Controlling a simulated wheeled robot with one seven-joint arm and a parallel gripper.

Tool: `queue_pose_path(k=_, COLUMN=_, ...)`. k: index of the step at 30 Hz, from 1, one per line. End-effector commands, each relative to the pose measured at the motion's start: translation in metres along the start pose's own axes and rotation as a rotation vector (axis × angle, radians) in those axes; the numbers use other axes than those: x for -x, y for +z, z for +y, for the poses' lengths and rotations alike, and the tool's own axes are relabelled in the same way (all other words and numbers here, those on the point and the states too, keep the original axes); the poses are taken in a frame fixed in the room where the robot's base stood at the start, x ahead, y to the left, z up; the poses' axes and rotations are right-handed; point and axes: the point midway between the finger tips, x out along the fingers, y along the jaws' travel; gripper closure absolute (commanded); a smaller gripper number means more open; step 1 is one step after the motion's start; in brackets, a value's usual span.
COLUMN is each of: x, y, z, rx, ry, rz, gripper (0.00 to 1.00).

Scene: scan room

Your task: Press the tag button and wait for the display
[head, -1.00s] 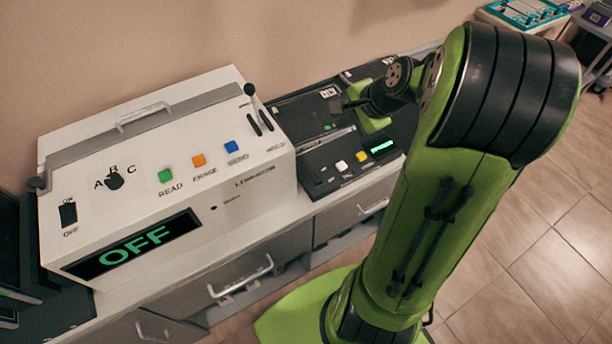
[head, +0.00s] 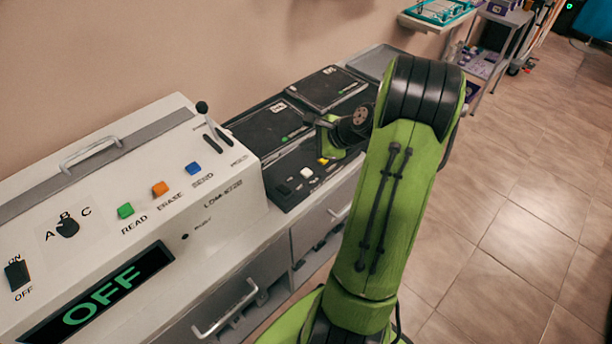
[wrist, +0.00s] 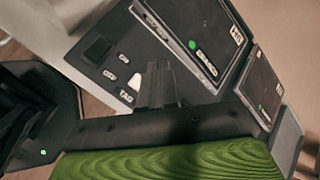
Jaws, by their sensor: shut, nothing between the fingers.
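The black console panel (head: 292,192) carries a white button (head: 306,172) and a yellow button (head: 323,160). In the wrist view a small label that seems to read TAG (wrist: 126,97) lies on the dark panel (wrist: 100,65), left of my fingers. I cannot tell for sure which button it names. My gripper (wrist: 158,72) is shut and empty, its fingers over the panel. In the head view my gripper hangs beside and above the yellow button, its tips mostly hidden.
The white machine (head: 110,165) stands at the left with green, orange and blue buttons and a large screen (head: 100,297) reading OFF. Black flat units (head: 328,88) lie behind the panel. A drawer cabinet is below; open tiled floor (head: 520,200) is at the right.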

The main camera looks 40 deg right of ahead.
Motion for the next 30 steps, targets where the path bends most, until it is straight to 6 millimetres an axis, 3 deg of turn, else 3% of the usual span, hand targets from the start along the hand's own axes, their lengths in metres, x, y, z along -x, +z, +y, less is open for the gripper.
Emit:
queue_pose_path(k=3, x=-0.018, y=-0.013, z=0.014, rx=0.0, ry=0.0, rz=0.0, gripper=1.0)
queue_pose_path(k=12, x=-0.044, y=-0.032, z=0.032, rx=-0.001, ry=0.002, rz=0.0, gripper=1.0)
queue_pose_path(k=30, x=-0.045, y=-0.033, z=0.033, rx=0.0, ry=0.001, rz=0.0, gripper=1.0)
